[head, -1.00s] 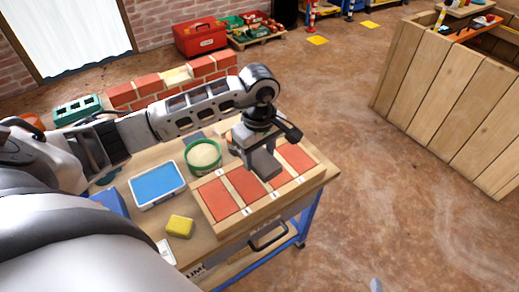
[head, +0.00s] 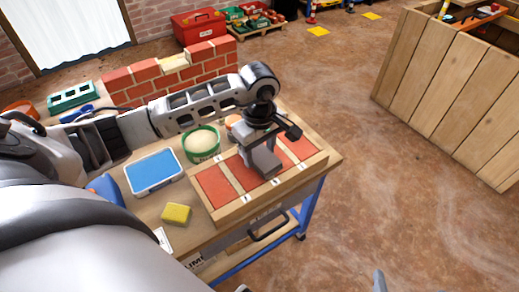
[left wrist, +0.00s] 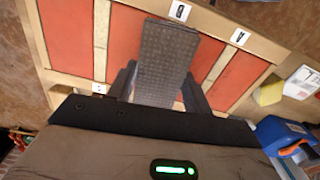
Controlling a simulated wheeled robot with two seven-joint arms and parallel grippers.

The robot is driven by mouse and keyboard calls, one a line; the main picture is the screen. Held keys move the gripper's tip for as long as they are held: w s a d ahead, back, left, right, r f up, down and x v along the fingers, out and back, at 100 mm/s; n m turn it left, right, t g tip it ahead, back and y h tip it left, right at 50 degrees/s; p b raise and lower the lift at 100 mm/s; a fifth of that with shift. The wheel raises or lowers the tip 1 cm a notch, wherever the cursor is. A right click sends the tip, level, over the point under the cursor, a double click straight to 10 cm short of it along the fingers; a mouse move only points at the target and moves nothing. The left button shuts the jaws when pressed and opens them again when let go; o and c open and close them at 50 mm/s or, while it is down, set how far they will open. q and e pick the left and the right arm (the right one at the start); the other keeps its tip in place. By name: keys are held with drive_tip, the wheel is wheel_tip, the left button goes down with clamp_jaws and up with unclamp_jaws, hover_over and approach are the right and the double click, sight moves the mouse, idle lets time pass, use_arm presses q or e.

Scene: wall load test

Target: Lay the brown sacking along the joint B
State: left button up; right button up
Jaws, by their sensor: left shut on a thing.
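My left gripper (left wrist: 158,88) is shut on a grey-brown strip with a woven-looking surface (left wrist: 163,55), which I take to be the brown sacking. The strip (head: 263,162) is low over the wooden panel (head: 231,213) with red tiles and pale joints. In the left wrist view, the strip's far end is just below the label B (left wrist: 180,12) and covers most of that joint. I cannot tell whether it touches the panel. Joint A shows bare beside it, below label A (left wrist: 240,37). A small grey piece at the head view's bottom edge may be my right gripper (head: 379,281).
On the workbench are a green tub of pale material (head: 201,144), a blue-topped tray (head: 154,171) and a yellow sponge (head: 176,214). A low brick wall (head: 150,80) stands behind. A wooden crate (head: 440,90) is at right, with open floor between.

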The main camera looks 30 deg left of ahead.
use_arm(q)
drive_tip(key=shift+f+b, duration=0.45)
drive_tip(key=shift+f, duration=0.1)
use_arm(e)
drive_tip(key=shift+f, duration=0.75)
use_arm(q)
drive_tip(key=o, duration=0.9)
drive_tip(key=shift+o, duration=0.4)
use_arm(e)
drive_tip(key=shift+r, duration=0.15)
drive_tip(key=shift+w+r, duration=0.1)
use_arm(q)
drive_tip(key=shift+r, duration=0.15)
wheel_tip(320, 180, up, 10)
drive_tip(key=shift+f+p, duration=0.25)
drive_tip(key=shift+p, duration=0.4)
wheel_tip(320, 180, up, 6)
drive_tip(key=shift+r, duration=0.15)
use_arm(e)
drive_tip(key=shift+s+r, duration=0.2)
drive_tip(key=shift+r, duration=0.25)
